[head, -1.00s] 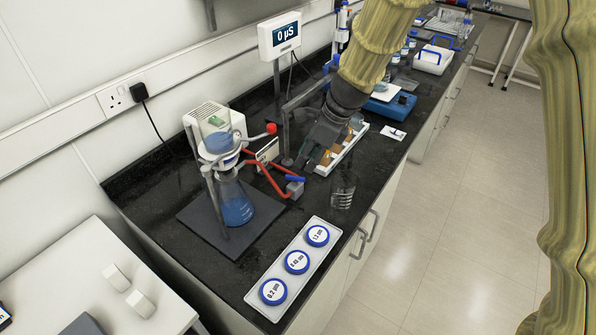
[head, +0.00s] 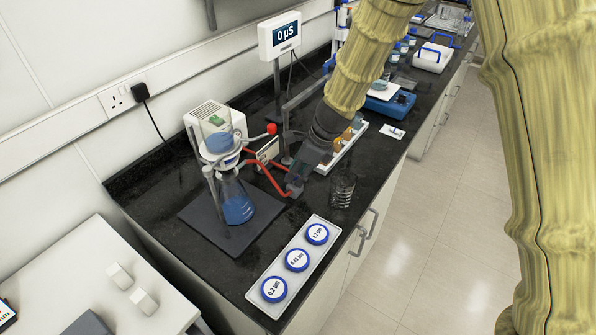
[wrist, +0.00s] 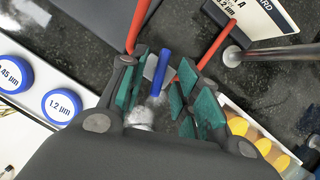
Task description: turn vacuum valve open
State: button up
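The vacuum valve has a blue lever (wrist: 160,72) above a pale grey body, joined to red tubing (wrist: 205,48). In the wrist view the lever lies between my two teal-padded fingers. My gripper (wrist: 164,84) is open around it, with a visible gap on the right; I cannot tell whether the left pad touches. In the head view my gripper (head: 297,180) is low over the bench at the tubing's end and hides most of the valve. The red tubing (head: 268,176) runs back left to the filter flask (head: 236,203), which holds blue liquid.
A tray of filter discs (head: 318,262) lies at the front of the bench. A wire coil (head: 343,190) stands just right of my gripper. A white rack with orange items (head: 345,150) is behind it. A metal post (wrist: 235,57) with a sign is close by.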

grip_shut()
jog(key=shift+n+p, duration=0.3)
jog(key=shift+p, duration=0.1)
jog(key=shift+w+r+n+g+p, duration=0.15)
jog(key=shift+n+g+p, duration=0.35)
jog(key=shift+n+p, duration=0.45)
jog(key=n+g+p, duration=0.1)
jog(key=n, duration=0.2)
jog(key=shift+w+n+p, duration=0.1)
jog(key=shift+n+p, duration=0.2)
jog(key=shift+n, duration=0.05)
jog(key=n+g, duration=0.1)
jog(key=n, duration=0.2)
jog(key=shift+w+n+g+h+p, duration=0.15)
jog(key=shift+n+g+h+p, duration=0.15)
jog(key=shift+g, duration=0.1)
jog(key=shift+w+a+n+g+h, duration=0.1)
jog(key=shift+n+g+h, duration=0.15)
jog(key=shift+n, duration=0.7)
jog(key=shift+a+n+g+h, duration=0.1)
jog(key=shift+n+g+h, duration=0.15)
jog(key=shift+n, duration=0.7)
jog(key=shift+f, duration=0.2)
